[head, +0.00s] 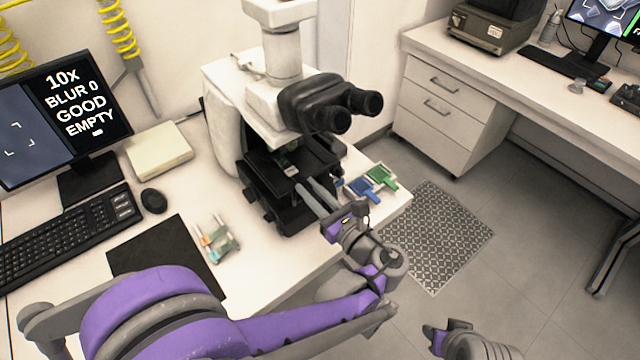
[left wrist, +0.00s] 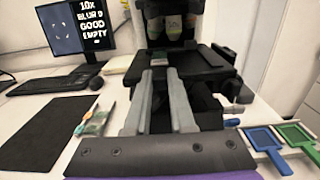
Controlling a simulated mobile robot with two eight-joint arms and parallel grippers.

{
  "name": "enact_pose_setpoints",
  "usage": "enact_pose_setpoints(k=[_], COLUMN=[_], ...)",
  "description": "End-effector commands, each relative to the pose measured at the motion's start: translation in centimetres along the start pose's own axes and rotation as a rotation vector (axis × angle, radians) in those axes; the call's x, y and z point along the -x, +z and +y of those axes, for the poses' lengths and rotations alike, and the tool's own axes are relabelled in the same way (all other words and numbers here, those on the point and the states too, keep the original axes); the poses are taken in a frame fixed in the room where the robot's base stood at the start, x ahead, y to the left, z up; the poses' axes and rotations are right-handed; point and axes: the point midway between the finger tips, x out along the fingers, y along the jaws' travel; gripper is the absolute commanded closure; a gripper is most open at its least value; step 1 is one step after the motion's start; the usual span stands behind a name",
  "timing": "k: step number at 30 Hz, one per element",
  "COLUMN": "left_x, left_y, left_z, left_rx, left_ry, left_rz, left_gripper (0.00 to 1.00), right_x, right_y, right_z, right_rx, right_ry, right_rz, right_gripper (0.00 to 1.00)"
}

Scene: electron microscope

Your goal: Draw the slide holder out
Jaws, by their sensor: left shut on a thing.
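The microscope (head: 275,95) stands on the white bench with its dark stage (head: 268,178) facing me. The slide holder (head: 287,168) lies on the stage; in the left wrist view it is a small grey-green piece (left wrist: 160,60) just beyond my fingertips. My left gripper (head: 307,187) reaches in from the front right, its two long grey fingers close together at the stage edge (left wrist: 160,73). It is shut on the slide holder, whose gripped part is mostly hidden between the fingers. My right gripper (head: 434,337) shows only partly at the bottom, away from the bench; its jaws are unclear.
Blue (head: 362,187) and green (head: 381,176) handled holders lie right of the microscope near the bench edge. A small clear rack (head: 217,240), black mat (head: 165,255), mouse (head: 154,200) and keyboard (head: 70,235) are left. The monitor (head: 65,115) reads "10x BLUR 0 GOOD EMPTY".

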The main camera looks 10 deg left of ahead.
Motion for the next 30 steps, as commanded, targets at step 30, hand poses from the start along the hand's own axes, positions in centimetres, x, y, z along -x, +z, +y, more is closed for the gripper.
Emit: enact_pose_setpoints(k=[30], left_x=[0.0], left_y=[0.0], left_z=[14.3], left_rx=[0.0], left_ry=[0.003], left_rz=[0.0], left_gripper=[1.0], right_x=[0.7], right_y=[-0.4], right_z=[0.0], right_rx=[0.0], right_ry=[0.0], right_rz=[0.002], right_gripper=[0.56])
